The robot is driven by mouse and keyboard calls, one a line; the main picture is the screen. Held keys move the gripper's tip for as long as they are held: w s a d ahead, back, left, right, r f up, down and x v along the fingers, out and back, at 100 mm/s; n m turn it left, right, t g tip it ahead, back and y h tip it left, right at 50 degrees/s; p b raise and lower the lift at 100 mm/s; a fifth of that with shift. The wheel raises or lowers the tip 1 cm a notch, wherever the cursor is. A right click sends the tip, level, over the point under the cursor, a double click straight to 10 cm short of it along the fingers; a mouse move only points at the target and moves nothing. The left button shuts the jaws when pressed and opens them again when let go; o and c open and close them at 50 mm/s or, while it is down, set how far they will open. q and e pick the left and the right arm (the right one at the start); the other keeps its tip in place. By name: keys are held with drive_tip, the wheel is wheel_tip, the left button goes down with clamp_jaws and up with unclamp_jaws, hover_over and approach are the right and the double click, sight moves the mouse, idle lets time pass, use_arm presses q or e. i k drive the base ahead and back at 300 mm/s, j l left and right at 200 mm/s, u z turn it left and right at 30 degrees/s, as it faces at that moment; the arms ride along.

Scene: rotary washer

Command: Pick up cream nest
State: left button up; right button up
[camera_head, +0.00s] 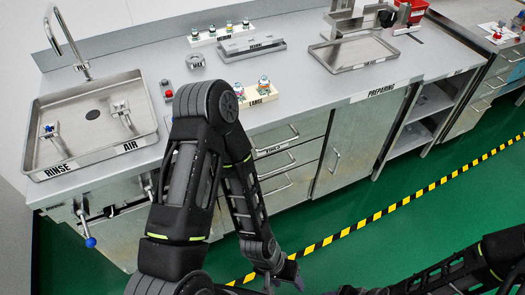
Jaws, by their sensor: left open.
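Two cream block-like holders stand on the steel counter; I cannot tell which one is the cream nest. The nearer cream holder (262,97), labelled LARGE, carries small parts with coloured tops. The farther cream holder (222,36) carries several small parts near the back edge. My left gripper (287,276) hangs low in front of the drawers, over the green floor, well below and apart from both holders. It is open and looks empty; its fingers are small and dark. My right forearm enters at the lower right, and its gripper is out of view.
A sink (90,112) with RINSE and AIR labels is at the left, under a tall faucet (63,40). A round MAX piece (195,61), a grey rack (252,47) and a shallow tray (353,54) stand on the counter. The front right counter area is clear.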

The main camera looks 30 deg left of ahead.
sight(252, 97)
drive_tip(key=u, duration=1.05)
drive_tip(key=z, duration=2.2)
drive_tip(key=k+j, duration=0.2)
drive_tip(key=j, duration=0.15)
drive_tip(key=k+j, duration=0.15)
drive_tip(key=j, duration=0.15)
drive_tip(key=k+j, duration=0.2)
drive_tip(key=j, duration=0.15)
drive_tip(key=k+j, duration=0.2)
drive_tip(key=j+u, duration=0.05)
drive_tip(key=j, duration=0.05)
